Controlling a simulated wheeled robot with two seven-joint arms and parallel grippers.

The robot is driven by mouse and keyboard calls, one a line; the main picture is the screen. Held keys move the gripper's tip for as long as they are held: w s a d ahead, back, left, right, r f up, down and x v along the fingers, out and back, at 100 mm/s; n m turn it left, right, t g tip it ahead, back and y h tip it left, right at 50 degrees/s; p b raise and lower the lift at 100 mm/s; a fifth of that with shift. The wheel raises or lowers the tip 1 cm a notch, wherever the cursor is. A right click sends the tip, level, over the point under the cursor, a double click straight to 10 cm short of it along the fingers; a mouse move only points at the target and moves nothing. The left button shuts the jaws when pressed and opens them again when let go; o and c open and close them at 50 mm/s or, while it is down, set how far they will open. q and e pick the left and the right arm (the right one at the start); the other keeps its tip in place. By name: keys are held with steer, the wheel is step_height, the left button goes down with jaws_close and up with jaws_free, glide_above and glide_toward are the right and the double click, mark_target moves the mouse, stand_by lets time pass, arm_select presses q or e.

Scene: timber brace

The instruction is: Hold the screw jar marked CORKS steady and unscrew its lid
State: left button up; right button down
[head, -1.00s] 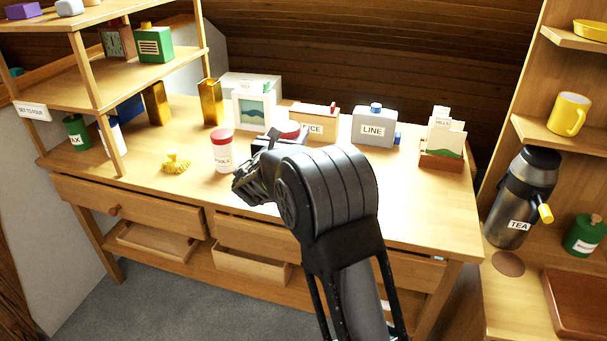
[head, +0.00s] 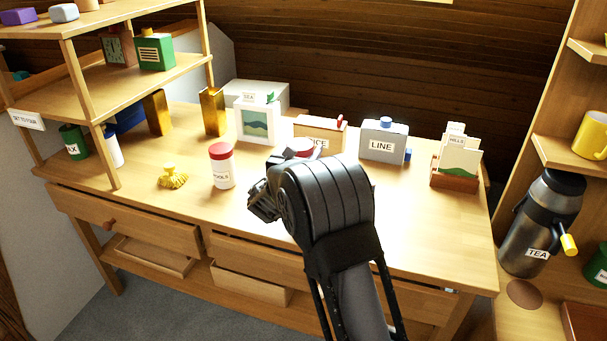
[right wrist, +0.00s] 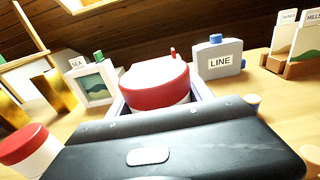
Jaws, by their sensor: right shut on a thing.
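A jar with a red lid (right wrist: 155,88) is between the fingers of my right gripper (head: 287,158) on the workbench. In the right wrist view, the fingers of my right gripper (right wrist: 158,104) are closed around it at the lid's lower edge. Its label is hidden, so I cannot read CORKS on it. My left gripper is not in view.
A second white jar with a red lid (head: 221,166) stands upright to the left, its label too small to read surely. A yellow knobbed object (head: 172,177), picture frame (head: 257,124), LINE container (head: 383,142) and card holder (head: 454,181) stand around. The bench's front right is clear.

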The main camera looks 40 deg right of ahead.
steer(key=shift+f, duration=0.75)
steer(key=shift+f, duration=1.85)
steer(key=shift+f+b, duration=0.15)
steer(key=shift+b, duration=0.15)
steer(key=shift+c, duration=2.1)
jaws_free()
steer(key=v, duration=1.2)
